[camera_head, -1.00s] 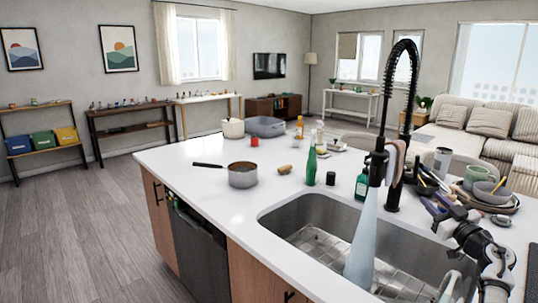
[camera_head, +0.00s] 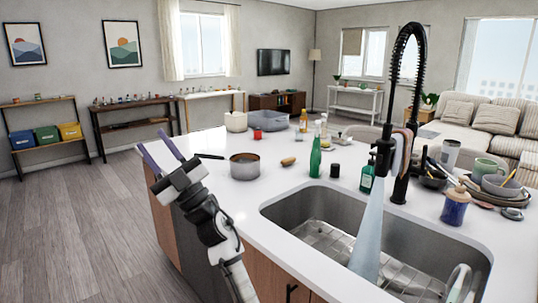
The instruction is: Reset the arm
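My arm rises from the bottom of the view, in front of the island's cabinet side. The fingers point up and to the left, away from the sink.
A pot (camera_head: 245,168) stands on the white island near my gripper, its handle toward the fingers. The steel sink (camera_head: 300,207) has a tall black faucet (camera_head: 402,140) with water running. The floor at left is clear.

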